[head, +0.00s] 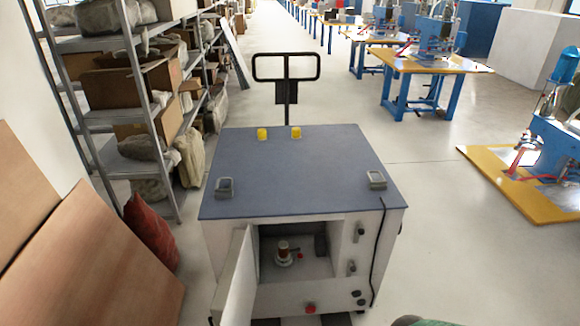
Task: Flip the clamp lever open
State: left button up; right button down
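A white cabinet with a blue-grey top (300,165) stands in front of me. Its door (236,280) hangs open to the left. Inside the open compartment is a small fixture with a brown cylinder (283,248) upright on a pale round base. A small red-tipped part (299,255) sticks out at its right; it may be the clamp lever, but it is too small to tell its position. Neither of my grippers shows in the view.
Two grey handles (224,186) (376,179) and two yellow blocks (262,134) (295,132) sit on the cabinet top. A black cable (379,250) hangs down its front right. Shelving (110,45) and brown boards (100,265) stand left. Yellow-topped tables (430,62) stand right, beyond open floor.

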aim_at(300, 256)
jog(key=i+l+u, duration=0.15)
jog(key=u, duration=0.2)
jog(key=i+l+u, duration=0.2)
jog(key=u, duration=0.2)
jog(key=i+l+u, duration=0.1)
jog(key=l+u, duration=0.25)
